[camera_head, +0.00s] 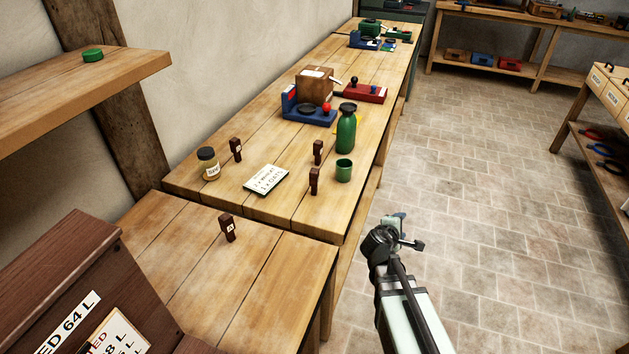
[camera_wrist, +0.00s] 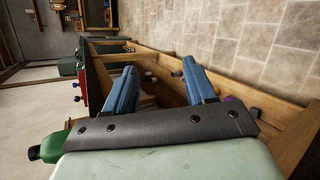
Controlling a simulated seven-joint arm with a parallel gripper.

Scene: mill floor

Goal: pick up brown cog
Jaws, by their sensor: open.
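I cannot make out a cog for certain in either view. Several small dark brown labelled blocks stand upright on the benches, one of them on the near bench (camera_head: 228,228). In the wrist view, small dark objects (camera_wrist: 150,78) lie in the wooden bench frame beyond my fingers, too small to name. My gripper (camera_wrist: 160,66) is open with two blue fingers apart and nothing between them. In the head view my arm end hangs over the floor to the right of the benches, apart from them.
The long bench (camera_head: 215,192) carries a green bottle (camera_head: 346,132), a green cup (camera_head: 343,171), a jar (camera_head: 208,163), a white card (camera_head: 266,179) and a blue scale (camera_head: 306,116). A green disc (camera_head: 92,55) lies on the left shelf. The tiled floor (camera_head: 480,180) is clear.

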